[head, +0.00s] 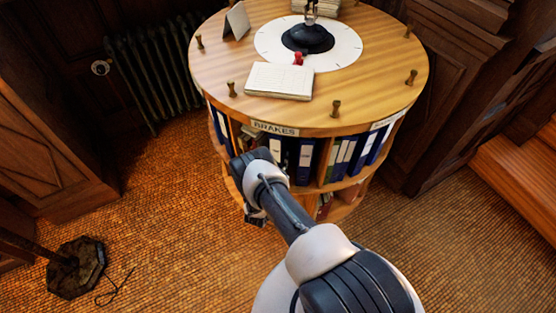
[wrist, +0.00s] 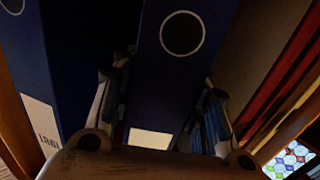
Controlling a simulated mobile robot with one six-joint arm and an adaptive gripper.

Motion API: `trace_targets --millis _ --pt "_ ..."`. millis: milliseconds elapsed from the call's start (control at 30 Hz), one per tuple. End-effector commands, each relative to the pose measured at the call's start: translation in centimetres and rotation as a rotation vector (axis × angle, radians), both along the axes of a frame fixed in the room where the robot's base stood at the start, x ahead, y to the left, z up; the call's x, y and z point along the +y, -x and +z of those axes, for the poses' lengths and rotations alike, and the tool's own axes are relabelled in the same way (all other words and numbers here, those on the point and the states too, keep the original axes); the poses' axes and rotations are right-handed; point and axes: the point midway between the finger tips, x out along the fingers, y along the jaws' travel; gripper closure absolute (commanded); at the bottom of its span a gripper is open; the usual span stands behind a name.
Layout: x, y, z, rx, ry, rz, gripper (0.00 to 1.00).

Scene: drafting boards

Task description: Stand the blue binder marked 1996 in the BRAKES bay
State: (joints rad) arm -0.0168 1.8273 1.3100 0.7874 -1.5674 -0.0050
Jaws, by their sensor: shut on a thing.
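A BRAKES sign (head: 275,128) is on the rim of the round wooden bookcase (head: 340,125), above a bay with blue binders. My gripper (wrist: 165,106) is shut on a blue binder (wrist: 172,75), with one finger on each side of its spine. The spine has a round finger hole and a pale label whose writing I cannot read. Another blue binder (wrist: 65,75) stands to its left, its label showing digits that look like 1981. In the head view my arm covers much of the bay, and the held binder cannot be made out there.
A reddish binder or book (wrist: 280,75) and a wooden divider are right of the held binder, with a dark gap between. A stand base (head: 76,268) is on the floor at left.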

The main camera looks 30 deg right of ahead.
Motion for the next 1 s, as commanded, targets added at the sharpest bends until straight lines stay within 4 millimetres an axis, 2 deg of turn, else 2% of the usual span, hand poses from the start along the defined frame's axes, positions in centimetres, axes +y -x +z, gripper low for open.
trace_targets --millis 267,300,600,1000 --pt "0.01 -0.11 -0.01 -0.005 0.002 0.0 1.0" --pt "0.0 0.0 -0.23 -0.001 0.0 0.0 0.58" --pt "0.01 -0.01 -0.11 -0.001 0.0 0.0 0.39" --pt "0.0 0.0 0.34 -0.001 0.0 0.0 0.39"
